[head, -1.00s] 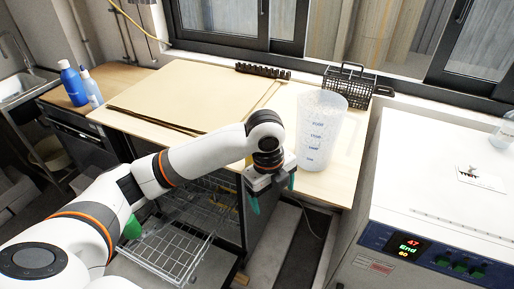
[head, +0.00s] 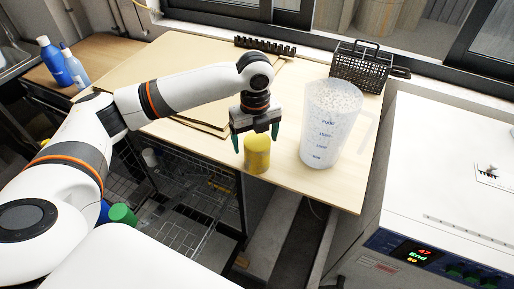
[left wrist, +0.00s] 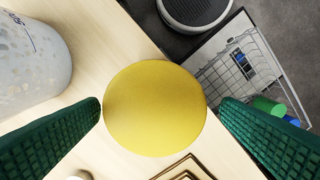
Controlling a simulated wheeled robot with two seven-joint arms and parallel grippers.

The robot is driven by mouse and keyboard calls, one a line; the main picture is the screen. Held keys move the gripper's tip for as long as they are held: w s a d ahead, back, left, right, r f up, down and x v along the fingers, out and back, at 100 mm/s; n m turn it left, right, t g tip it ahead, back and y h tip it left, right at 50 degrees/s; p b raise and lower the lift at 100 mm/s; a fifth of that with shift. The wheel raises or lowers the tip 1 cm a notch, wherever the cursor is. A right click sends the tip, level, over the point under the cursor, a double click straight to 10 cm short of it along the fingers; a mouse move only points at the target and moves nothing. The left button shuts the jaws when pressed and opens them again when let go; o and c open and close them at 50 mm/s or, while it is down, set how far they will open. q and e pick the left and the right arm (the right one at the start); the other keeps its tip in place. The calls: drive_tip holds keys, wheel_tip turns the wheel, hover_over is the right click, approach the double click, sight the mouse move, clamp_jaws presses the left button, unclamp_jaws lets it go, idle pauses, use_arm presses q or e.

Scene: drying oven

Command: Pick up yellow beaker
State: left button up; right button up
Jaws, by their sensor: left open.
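The yellow beaker (head: 257,155) stands upright near the front edge of the wooden counter. In the left wrist view its round yellow top (left wrist: 155,108) lies between the two green fingers. My left gripper (head: 256,139) is open and points down over the beaker, one finger on each side of it. In the left wrist view the left finger looks very close to the beaker's edge, and a small gap shows at the right finger. Whether either finger touches cannot be told. My right gripper is in neither view.
A large clear measuring jug (head: 331,125) stands close to the right of the beaker. A black wire basket (head: 362,68) is behind it. Flat boards (head: 190,75) lie at the back left. Below the counter is an open rack (head: 200,190). A white oven (head: 450,160) stands at the right.

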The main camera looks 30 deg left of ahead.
use_arm(q)
drive_tip(key=shift+d+f+p, duration=0.1)
drive_tip(key=shift+f+p, duration=0.35)
drive_tip(key=shift+f, duration=0.4)
wheel_tip(320, 180, down, 2)
drive_tip(key=shift+w+f, duration=0.1)
drive_tip(key=shift+f, duration=0.15)
drive_tip(key=shift+f+p, duration=0.3)
drive_tip(key=shift+f, duration=0.2)
drive_tip(key=c, duration=1.2)
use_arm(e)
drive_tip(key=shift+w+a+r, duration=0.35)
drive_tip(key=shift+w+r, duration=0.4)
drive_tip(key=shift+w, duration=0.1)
